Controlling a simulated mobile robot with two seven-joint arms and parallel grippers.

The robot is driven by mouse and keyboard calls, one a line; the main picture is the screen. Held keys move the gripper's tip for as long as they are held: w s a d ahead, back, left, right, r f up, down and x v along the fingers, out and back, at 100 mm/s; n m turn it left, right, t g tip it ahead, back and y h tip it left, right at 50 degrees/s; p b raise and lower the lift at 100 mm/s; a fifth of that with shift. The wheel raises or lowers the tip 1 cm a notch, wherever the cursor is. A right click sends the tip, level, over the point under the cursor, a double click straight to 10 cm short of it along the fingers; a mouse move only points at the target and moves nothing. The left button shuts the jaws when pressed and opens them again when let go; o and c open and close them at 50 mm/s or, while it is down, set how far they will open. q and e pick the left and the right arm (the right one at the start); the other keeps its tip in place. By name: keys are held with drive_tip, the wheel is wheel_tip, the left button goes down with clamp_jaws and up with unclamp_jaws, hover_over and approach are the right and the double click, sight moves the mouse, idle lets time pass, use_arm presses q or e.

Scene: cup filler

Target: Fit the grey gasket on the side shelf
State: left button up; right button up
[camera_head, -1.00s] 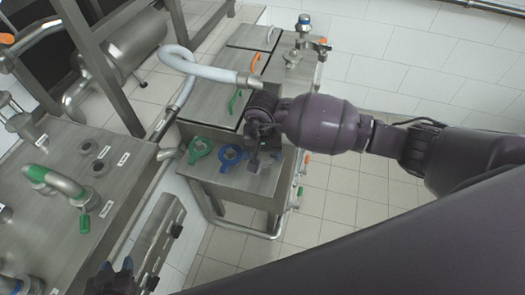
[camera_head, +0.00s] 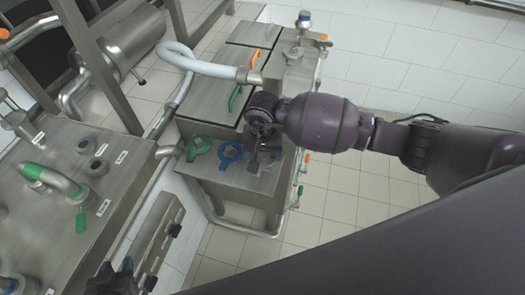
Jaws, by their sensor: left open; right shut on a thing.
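My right gripper (camera_head: 260,157) is over the low steel side shelf (camera_head: 232,182) of the cabinet, right of a blue ring-shaped part (camera_head: 230,154). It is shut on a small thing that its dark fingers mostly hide. I cannot make out that thing's shape, and I see no separate grey gasket elsewhere. A green ring-shaped part (camera_head: 199,147) lies left of the blue one. My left gripper (camera_head: 118,280) is open at the bottom left, partly cut off by the frame and away from the shelf.
A white hose (camera_head: 205,66) crosses behind the shelf to the cabinet top (camera_head: 221,101), which has green and orange handles. A steel bench (camera_head: 45,160) with pipes and a green-handled valve stands at left. Tiled floor (camera_head: 345,205) is free at right.

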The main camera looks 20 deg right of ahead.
drive_tip(key=shift+f+b, duration=0.3)
drive_tip(key=shift+f, duration=0.15)
drive_tip(key=shift+f+b, duration=0.3)
drive_tip(key=o, duration=0.9)
drive_tip(key=shift+r, duration=0.35)
drive_tip(key=shift+r+p, duration=0.8)
drive_tip(key=shift+r, duration=6.7)
